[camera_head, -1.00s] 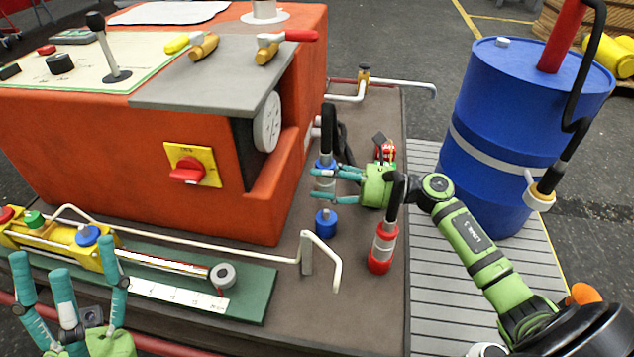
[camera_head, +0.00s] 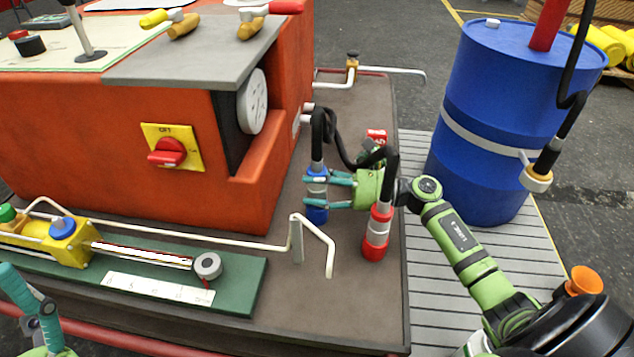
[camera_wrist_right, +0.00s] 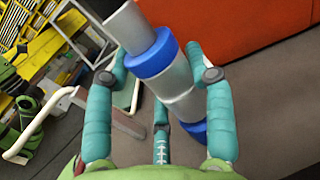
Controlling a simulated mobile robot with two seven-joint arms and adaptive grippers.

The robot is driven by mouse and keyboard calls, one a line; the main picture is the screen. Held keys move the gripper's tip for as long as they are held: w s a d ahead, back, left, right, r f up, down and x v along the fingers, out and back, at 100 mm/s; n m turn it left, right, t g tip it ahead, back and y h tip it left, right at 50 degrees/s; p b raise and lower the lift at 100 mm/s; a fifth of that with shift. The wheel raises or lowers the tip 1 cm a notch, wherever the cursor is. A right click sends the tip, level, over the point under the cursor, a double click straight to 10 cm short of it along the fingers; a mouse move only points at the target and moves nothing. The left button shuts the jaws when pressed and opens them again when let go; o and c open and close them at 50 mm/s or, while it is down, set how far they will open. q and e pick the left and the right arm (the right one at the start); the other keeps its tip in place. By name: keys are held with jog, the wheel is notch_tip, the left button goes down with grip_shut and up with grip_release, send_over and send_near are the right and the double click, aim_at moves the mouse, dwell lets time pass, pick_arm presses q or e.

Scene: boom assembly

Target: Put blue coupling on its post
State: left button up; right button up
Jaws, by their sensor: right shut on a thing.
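The blue coupling (camera_head: 317,172), a silver cylinder with a blue band and a black hose at its top, is held upright between the fingers of my right gripper (camera_head: 330,190). In the right wrist view the fingers close around the coupling's silver body (camera_wrist_right: 177,82). The blue post (camera_head: 317,214) is directly below it in the head view; a blue end (camera_wrist_right: 196,131) also shows in the wrist view. I cannot tell whether the coupling is seated or just above the post. My left gripper (camera_head: 35,315) is partly cut off at the lower left.
A red coupling (camera_head: 377,232) with a black hose stands close to the right of my right gripper. A bent white rod on a bracket (camera_head: 297,240) is in front. The orange machine (camera_head: 225,195) is left; a blue drum (camera_head: 490,130) is right.

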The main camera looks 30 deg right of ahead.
jog(key=shift+b, duration=0.45)
dwell(1.4)
jog(key=shift+f+b, duration=0.65)
jog(key=shift+b, duration=0.05)
jog(key=o, duration=1.2)
jog(key=shift+s+d+f, duration=0.1)
jog(key=shift+b+v, duration=1.45)
jog(key=shift+v, duration=3.45)
jog(key=shift+s+d, duration=0.3)
jog(key=shift+d, duration=0.15)
